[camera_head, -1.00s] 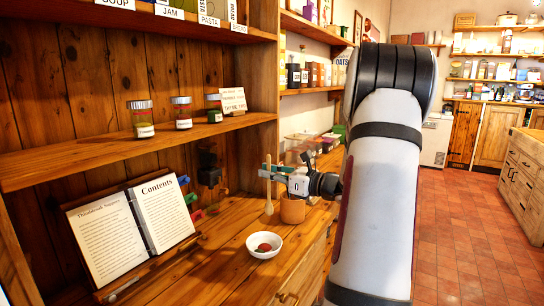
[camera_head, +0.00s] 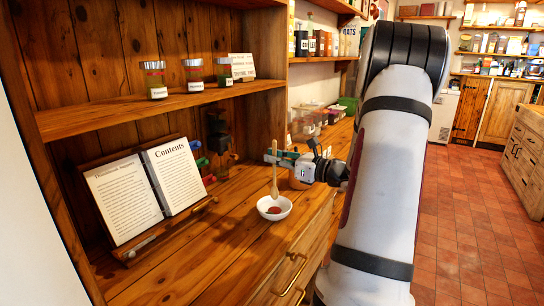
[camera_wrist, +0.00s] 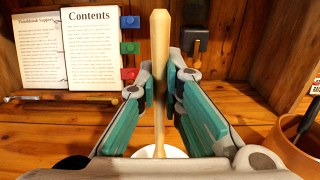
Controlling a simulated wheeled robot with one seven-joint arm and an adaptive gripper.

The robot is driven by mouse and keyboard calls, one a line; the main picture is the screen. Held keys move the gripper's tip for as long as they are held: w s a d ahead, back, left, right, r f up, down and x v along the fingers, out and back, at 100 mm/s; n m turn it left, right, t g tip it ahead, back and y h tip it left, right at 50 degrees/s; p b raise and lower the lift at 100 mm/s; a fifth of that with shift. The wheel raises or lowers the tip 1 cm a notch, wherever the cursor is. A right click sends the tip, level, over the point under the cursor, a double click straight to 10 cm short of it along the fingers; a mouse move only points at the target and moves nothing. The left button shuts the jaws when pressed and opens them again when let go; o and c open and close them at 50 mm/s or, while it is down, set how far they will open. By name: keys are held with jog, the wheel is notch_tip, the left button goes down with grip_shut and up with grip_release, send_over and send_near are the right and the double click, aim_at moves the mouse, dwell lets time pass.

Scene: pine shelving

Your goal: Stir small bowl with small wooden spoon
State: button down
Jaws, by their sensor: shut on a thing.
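My gripper (camera_head: 272,157) is shut on the small wooden spoon (camera_head: 275,180), which hangs upright with its head down. The spoon's lower end is over the small white bowl (camera_head: 284,212); I cannot tell if it touches the contents. Something red lies in the bowl, which stands on the wooden counter. In the wrist view the spoon's handle (camera_wrist: 159,60) rises between the teal fingers, and a bit of the white bowl (camera_wrist: 172,153) shows below it. The spoon's head is hidden there.
An open cookbook (camera_head: 126,196) stands on a wooden stand at the counter's left. A terracotta pot (camera_wrist: 301,150) is just right of my gripper. Several jars, one of them a labelled jar (camera_head: 155,80), stand on the shelf above. The counter's front is clear.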

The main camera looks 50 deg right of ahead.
aim_at(274, 185)
jog(key=shift+f+b, duration=1.15)
jog(key=shift+f, duration=1.2)
jog(key=shift+s, duration=0.1)
